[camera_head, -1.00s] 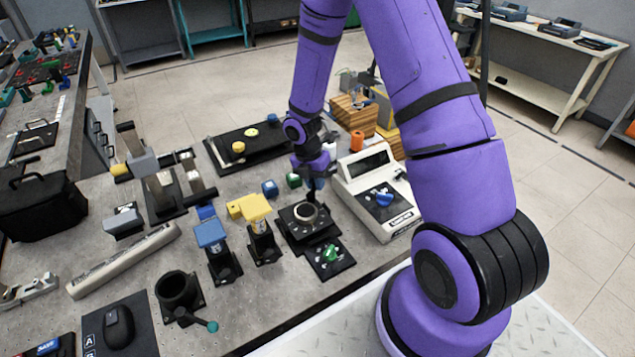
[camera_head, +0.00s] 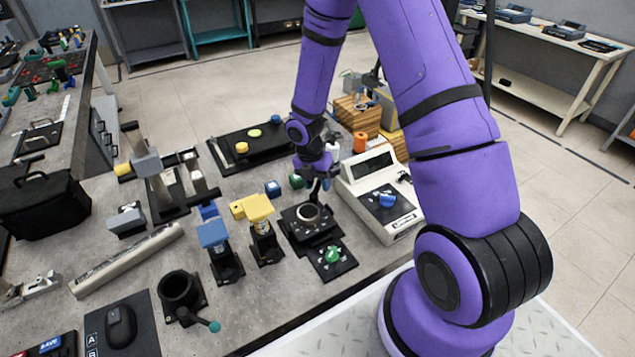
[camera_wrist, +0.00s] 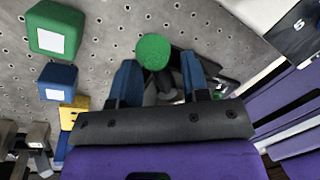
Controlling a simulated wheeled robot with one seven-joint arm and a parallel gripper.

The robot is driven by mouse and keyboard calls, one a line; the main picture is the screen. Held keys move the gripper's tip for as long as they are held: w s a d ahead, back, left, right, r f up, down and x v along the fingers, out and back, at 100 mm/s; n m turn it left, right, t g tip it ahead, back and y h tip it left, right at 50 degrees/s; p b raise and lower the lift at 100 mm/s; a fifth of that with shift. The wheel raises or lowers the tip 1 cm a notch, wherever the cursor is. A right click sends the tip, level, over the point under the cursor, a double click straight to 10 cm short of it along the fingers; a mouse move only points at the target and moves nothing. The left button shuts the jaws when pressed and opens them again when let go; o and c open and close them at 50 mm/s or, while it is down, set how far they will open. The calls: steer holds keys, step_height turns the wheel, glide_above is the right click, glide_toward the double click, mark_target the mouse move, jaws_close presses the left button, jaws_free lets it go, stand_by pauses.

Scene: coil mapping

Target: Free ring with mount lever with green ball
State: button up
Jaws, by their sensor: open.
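The green ball (camera_wrist: 153,52) of the lever shows in the wrist view between the tips of my gripper's blue fingers (camera_wrist: 160,78). The fingers are apart, and I cannot tell whether either touches the ball. A dark rod shows below the ball. In the head view, my gripper (camera_head: 319,184) is low over the back edge of the black mount (camera_head: 301,232). The grey ring (camera_head: 307,212) sits on this mount. The lever's ball is hidden in the head view behind my gripper.
A green cube (camera_head: 296,181) and a blue cube (camera_head: 273,188) lie left of my gripper. A white scale-like device (camera_head: 364,166) stands close on the right. Yellow-topped (camera_head: 258,207) and blue-topped (camera_head: 212,235) stands are to the left. A plate with a green knob (camera_head: 332,254) lies in front.

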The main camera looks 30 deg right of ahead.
step_height(320, 180, up, 11)
steer(key=w+a, duration=0.1)
steer(key=shift+w+a+f, duration=0.15)
steer(key=shift+w, duration=0.15)
stand_by(0.5)
step_height(320, 180, up, 12)
steer(key=m+t, duration=0.2)
steer(key=m, duration=0.4)
glide_above(317, 191)
steer(key=s+r+m+t, duration=0.1)
steer(key=s+r+m, duration=0.5)
steer(key=r, duration=0.3)
steer(key=s+a+r+m+t, duration=0.1)
steer(key=s+r+m+t, duration=0.1)
steer(key=s+r+m, duration=0.3)
steer(key=s+a+r+m+t+y, duration=0.1)
steer(key=s+r+m, duration=0.3)
steer(key=s+m, duration=0.4)
steer(key=s+t, duration=0.1)
steer(key=s, duration=0.3)
steer(key=shift+a+r+m, duration=0.2)
steer(key=shift+r+m, duration=0.2)
